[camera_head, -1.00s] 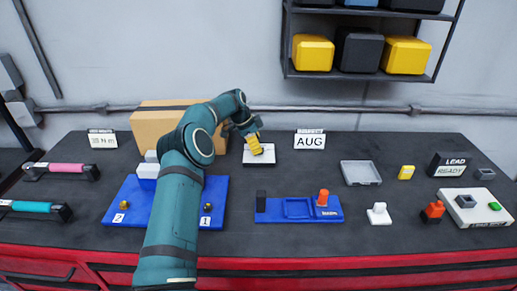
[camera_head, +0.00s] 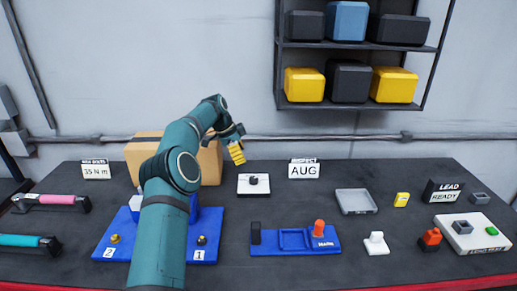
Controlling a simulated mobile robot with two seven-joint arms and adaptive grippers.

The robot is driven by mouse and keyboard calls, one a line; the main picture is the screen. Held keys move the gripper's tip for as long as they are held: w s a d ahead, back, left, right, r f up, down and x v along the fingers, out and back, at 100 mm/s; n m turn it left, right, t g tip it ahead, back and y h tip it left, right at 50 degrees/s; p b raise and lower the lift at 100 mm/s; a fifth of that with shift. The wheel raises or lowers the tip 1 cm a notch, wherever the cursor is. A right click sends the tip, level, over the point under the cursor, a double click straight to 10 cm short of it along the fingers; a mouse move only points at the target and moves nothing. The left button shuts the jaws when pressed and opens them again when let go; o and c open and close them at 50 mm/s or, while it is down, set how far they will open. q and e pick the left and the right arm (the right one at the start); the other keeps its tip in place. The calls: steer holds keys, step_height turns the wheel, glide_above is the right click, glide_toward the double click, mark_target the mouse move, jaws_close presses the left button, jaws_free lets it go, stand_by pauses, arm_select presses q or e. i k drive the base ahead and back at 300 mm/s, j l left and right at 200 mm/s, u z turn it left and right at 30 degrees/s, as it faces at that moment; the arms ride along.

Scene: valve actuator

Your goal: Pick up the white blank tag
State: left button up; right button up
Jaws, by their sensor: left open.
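My left gripper (camera_head: 237,153), with yellow ribbed fingers, hangs above the back of the bench, a little behind and left of a small white plate with a dark knob (camera_head: 253,185). It looks empty and apart from that plate. A small white piece with an upright grip (camera_head: 376,243) stands right of the blue fixture, far from the gripper. I see no lettering on either white thing and cannot tell for certain which is the blank tag. My right gripper is not in view.
A cardboard box (camera_head: 145,152) stands behind my left arm. A blue two-station base (camera_head: 112,245) is partly hidden by it. A blue fixture (camera_head: 295,243) with an orange knob, a grey tray (camera_head: 356,202) and the AUG sign (camera_head: 304,171) stand to the right. Bare bench lies between them.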

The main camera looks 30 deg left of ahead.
mark_target(376, 244)
steer(key=k+l, duration=1.25)
